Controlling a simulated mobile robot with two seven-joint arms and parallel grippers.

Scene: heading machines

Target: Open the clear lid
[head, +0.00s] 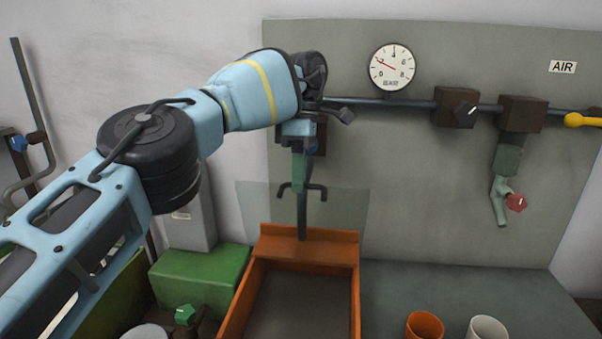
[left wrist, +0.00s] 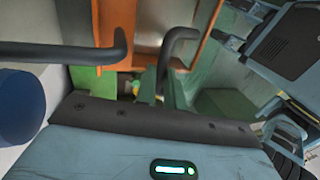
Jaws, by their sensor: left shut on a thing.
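The clear lid (head: 345,208) is a see-through panel in the head view. It shows raised above the back rim of the orange box (head: 325,246), whose inside is open to view from above. My left gripper (head: 300,184) points down in front of the panel, its green fingers shut on a dark handle-like piece (head: 302,217) at the lid. Bent black rods stick out on both sides of the fingers. In the left wrist view, the green fingers (left wrist: 162,88) show between the rods, and the exact contact is partly hidden. My right gripper is not in view.
A pressure gauge (head: 392,67) and a pipe run along the grey back panel, with a red-knobbed tap (head: 514,202) at right. An orange cup (head: 424,325) and a white cup (head: 487,328) stand at the front right. A green block (head: 199,275) is left of the box.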

